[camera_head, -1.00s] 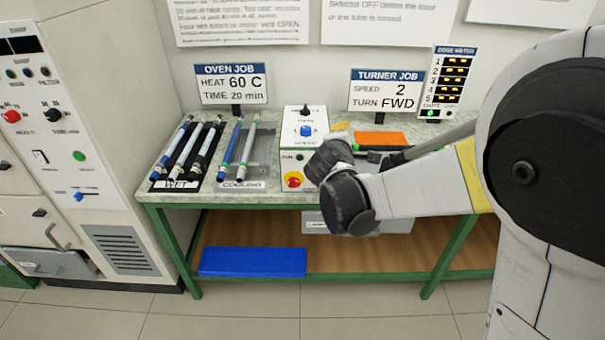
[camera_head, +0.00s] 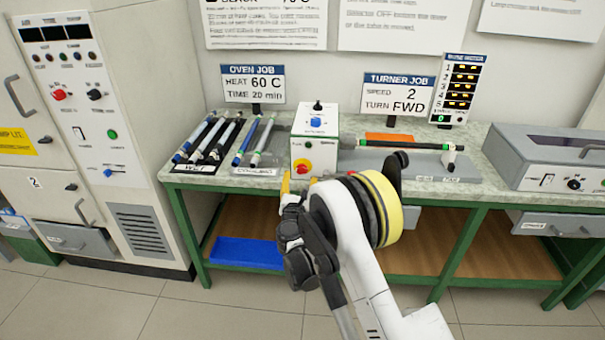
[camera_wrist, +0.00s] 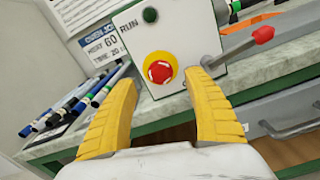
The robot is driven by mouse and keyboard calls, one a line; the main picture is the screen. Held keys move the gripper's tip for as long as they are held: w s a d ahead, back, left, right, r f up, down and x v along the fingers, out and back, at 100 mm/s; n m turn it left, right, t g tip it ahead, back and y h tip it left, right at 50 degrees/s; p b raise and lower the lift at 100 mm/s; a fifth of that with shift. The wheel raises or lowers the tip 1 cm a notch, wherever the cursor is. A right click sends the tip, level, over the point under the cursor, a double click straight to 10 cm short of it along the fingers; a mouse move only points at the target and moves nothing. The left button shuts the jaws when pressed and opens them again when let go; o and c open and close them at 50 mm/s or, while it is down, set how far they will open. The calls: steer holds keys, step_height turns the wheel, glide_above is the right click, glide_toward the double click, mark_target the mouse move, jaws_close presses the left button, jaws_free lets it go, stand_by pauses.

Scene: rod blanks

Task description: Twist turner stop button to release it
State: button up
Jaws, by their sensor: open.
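The turner stop button (camera_head: 302,167) is a red mushroom knob on a yellow ring, low on the front of the white turner control box (camera_head: 329,150). In the wrist view the stop button (camera_wrist: 160,71) lies ahead, between and beyond my yellow fingertips. My gripper (camera_head: 299,184) is just below and in front of the button in the head view. In the wrist view my gripper (camera_wrist: 166,80) is open with nothing between its fingers, and no contact with the button shows. A green RUN button (camera_wrist: 150,15) is above the stop button.
A lever with a red knob (camera_wrist: 263,35) sticks out right of the box. A rod (camera_head: 405,145) lies on the turner at right. Several rods lie on the WET rack (camera_head: 186,168) and COOLING rack (camera_head: 246,171) at left. A blue bin (camera_head: 246,252) is on the lower shelf.

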mark_target(302, 171)
steer(key=w+b, duration=0.1)
steer(key=w, duration=0.5)
steer(key=shift+d+b, duration=0.15)
steer(key=shift+b, duration=0.15)
steer(key=c, duration=1.2)
